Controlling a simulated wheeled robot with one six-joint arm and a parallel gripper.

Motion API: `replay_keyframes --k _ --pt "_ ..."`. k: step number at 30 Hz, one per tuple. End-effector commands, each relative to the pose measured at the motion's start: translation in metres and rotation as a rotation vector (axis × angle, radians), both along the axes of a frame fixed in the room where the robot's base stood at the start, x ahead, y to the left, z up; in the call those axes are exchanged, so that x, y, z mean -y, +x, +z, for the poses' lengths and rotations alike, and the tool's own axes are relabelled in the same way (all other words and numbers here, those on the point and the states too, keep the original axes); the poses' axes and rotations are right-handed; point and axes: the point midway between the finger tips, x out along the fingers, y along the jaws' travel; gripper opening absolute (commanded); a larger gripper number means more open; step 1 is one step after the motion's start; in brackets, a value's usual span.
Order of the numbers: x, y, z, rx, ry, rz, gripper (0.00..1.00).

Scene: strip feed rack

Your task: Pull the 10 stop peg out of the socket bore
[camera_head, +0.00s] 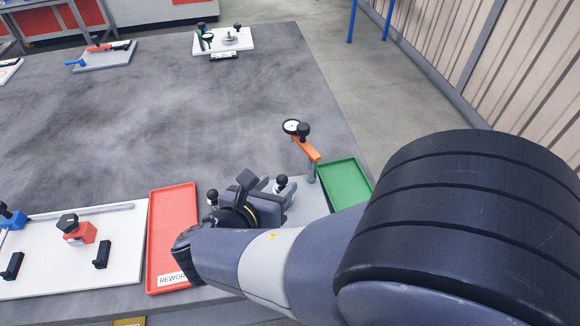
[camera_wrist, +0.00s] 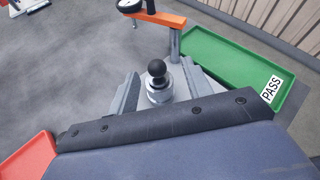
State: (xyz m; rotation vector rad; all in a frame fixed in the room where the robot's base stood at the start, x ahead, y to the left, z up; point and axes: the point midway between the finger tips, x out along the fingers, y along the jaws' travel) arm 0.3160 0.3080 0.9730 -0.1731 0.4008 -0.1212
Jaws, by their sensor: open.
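A peg with a black ball knob (camera_wrist: 157,69) and a silver collar stands upright in the wrist view. I take it to be the stop peg; no 10 marking is readable, and its bore is hidden below the collar. It also shows in the head view (camera_head: 282,181), just beyond my gripper. My gripper (camera_wrist: 160,90) is open, with one grey finger on each side of the peg's collar. The fingers look apart from it, though contact on the right side is hard to judge. In the head view my gripper (camera_head: 278,186) is partly hidden by my own arm.
An orange arm (camera_head: 306,149) with a dial gauge stands close behind the peg on a grey post. A green PASS tray (camera_head: 345,182) is to the right, a red REWORK tray (camera_head: 172,225) to the left. A second black knob (camera_head: 212,195) stands left of my gripper.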

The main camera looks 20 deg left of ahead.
Motion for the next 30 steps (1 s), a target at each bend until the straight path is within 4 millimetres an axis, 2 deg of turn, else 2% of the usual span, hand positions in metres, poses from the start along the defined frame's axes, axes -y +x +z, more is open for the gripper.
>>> replay_keyframes --k 9,19,30 --pt "0.003 0.038 -0.021 0.000 -0.001 -0.003 0.48" --pt "0.003 0.043 -0.023 0.000 0.001 0.000 0.47" --pt "0.004 0.043 -0.023 0.000 0.000 0.000 0.17"
